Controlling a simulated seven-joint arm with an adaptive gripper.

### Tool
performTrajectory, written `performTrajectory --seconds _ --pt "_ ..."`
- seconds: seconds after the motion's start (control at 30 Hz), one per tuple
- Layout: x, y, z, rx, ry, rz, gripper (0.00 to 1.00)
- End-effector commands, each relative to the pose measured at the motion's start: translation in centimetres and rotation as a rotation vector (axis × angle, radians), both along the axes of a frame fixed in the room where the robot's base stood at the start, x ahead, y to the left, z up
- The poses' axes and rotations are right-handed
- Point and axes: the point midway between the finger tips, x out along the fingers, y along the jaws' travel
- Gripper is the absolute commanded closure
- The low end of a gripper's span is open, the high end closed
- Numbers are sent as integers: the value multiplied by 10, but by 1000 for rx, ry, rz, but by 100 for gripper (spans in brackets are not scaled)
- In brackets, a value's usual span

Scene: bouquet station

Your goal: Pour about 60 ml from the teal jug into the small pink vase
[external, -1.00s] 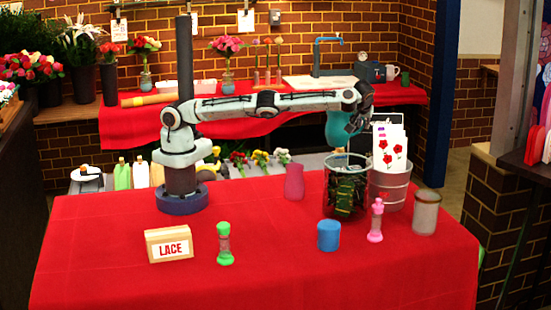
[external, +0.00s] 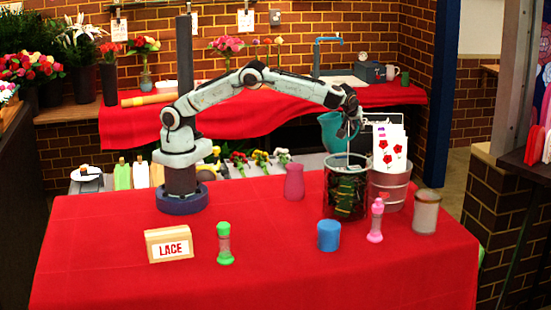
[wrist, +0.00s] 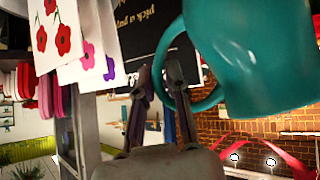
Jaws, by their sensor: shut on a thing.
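The teal jug (external: 332,132) is in the air above the back of the table, its lip toward the upper left. My gripper (external: 350,127) is shut on its handle. In the wrist view the jug (wrist: 250,55) fills the upper right and its handle passes by the fingers of my gripper (wrist: 155,85). The small pink vase (external: 293,182) stands upright on the red cloth, below and left of the jug, apart from it. The inside of the jug and its liquid level are hidden. No stream into the pink vase shows.

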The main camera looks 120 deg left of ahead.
Motion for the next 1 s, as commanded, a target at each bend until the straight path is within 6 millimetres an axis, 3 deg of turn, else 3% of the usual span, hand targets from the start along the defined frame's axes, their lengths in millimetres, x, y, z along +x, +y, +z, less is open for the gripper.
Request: performTrajectory --seconds 0.27,0.63,0.87,1.0 --pt "-9 -6 5 45 -109 -9 100" --pt "-25 -12 -54 103 -247 -16 100" --pt "-42 -19 -34 163 -386 -17 100" --pt "-51 -24 -32 213 -502 -22 100"
